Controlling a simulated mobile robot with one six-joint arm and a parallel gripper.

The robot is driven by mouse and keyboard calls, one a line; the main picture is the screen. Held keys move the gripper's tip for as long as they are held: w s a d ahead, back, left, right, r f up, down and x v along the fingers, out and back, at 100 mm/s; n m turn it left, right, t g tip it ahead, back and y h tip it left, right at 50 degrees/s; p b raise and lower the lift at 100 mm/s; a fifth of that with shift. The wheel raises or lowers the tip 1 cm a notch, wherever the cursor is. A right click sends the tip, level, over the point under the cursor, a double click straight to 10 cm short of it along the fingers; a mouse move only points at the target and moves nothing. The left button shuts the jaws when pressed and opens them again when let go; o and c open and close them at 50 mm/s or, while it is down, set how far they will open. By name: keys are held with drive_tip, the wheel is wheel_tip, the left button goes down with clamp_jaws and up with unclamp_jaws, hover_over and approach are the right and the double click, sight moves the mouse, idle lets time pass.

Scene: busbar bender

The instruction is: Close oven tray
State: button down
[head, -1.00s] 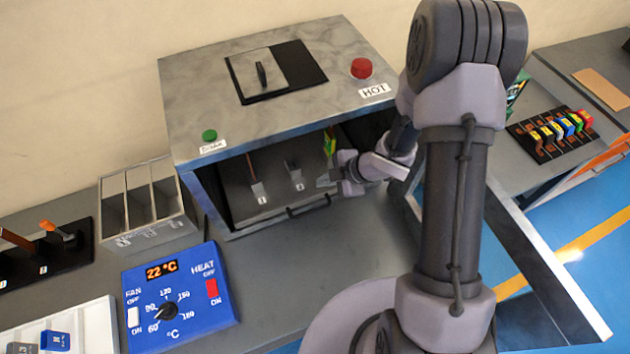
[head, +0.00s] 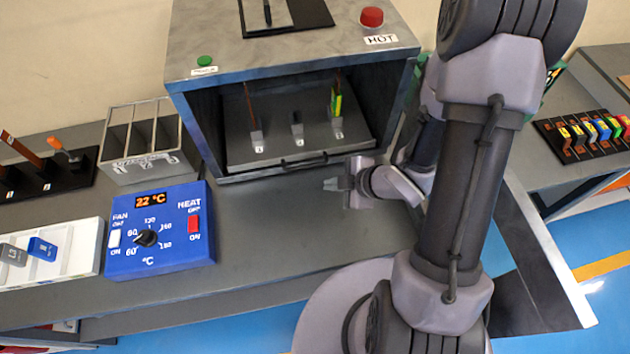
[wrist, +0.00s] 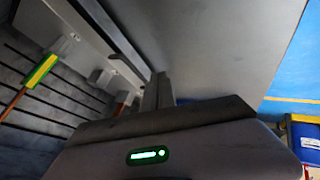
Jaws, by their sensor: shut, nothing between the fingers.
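The oven tray (head: 245,148) is a grey plate inside the open oven (head: 190,88), its front edge close to the opening. A dark bar handle (head: 303,162) runs along that front edge. Three holders stand on the tray; the left one carries a brown bar and the right one (head: 338,125) a bar with a green-yellow sleeve. My gripper (head: 330,184) is shut and empty, low in front of the opening, right of the handle and apart from it. The wrist view shows its fingers (wrist: 158,91) together, with the yellow-green sleeve (wrist: 41,70) at left.
A blue control box (head: 160,232) reading 22 °C sits on the bench left of the opening. A grey divided bin (head: 150,165) is beside the oven. A framed panel (head: 540,262), seemingly the oven door, sticks out at right behind my arm. The bench before the oven is clear.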

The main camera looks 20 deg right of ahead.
drive_tip(key=b+x, duration=0.4)
drive_tip(key=x, duration=0.2)
drive_tip(key=shift+s+f, duration=0.1)
drive_tip(key=shift+f, duration=0.1)
drive_tip(key=w, duration=0.1)
drive_tip(key=w+r, duration=0.1)
drive_tip(key=shift+w+p, duration=0.3)
drive_tip(key=shift+w, duration=0.75)
